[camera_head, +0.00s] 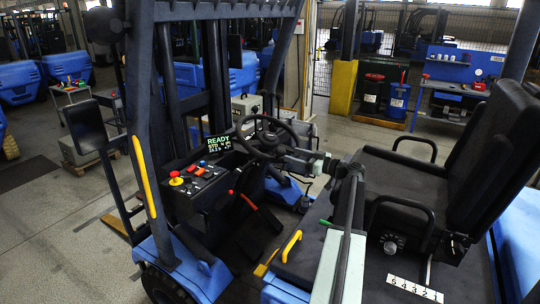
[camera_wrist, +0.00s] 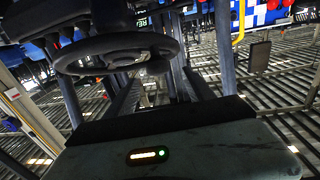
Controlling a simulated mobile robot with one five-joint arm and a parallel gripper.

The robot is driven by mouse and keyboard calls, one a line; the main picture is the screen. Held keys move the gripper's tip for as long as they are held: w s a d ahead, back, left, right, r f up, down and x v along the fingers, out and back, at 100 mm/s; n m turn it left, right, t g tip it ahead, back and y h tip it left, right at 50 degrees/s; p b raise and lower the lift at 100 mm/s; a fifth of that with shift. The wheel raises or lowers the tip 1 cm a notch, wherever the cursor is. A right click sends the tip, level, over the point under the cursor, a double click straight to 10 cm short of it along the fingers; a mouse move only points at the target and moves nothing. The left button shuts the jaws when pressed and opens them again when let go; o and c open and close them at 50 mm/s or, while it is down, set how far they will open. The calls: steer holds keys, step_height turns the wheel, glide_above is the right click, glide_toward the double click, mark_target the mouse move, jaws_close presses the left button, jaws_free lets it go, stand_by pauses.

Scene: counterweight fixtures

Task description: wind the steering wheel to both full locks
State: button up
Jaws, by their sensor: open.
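The black steering wheel (camera_head: 297,131) is on the forklift's column in the head view, tilted, with a knob-like part near its top. In the wrist view the wheel rim (camera_wrist: 75,65) and its hub show large at the upper left. My gripper (camera_head: 287,156) is open at the near right side of the wheel, reaching in from the right. It overlaps the rim in the head view; I cannot tell whether the jaws touch it or straddle it. The fingertips are small and dark there and not clear in the wrist view.
A console (camera_head: 195,180) with a red button and several levers sits left of the wheel, with a lit READY display (camera_head: 218,143) beside it. The black seat (camera_head: 400,190) is at the right. A yellow handle (camera_head: 291,246) stands near my arm. Mast posts stand at the left.

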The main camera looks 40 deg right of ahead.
mark_target(280, 151)
steer(key=w, duration=0.5)
steer(key=w+a, duration=0.1)
steer(key=w, duration=0.1)
steer(key=shift+w+f, duration=0.15)
jaws_close()
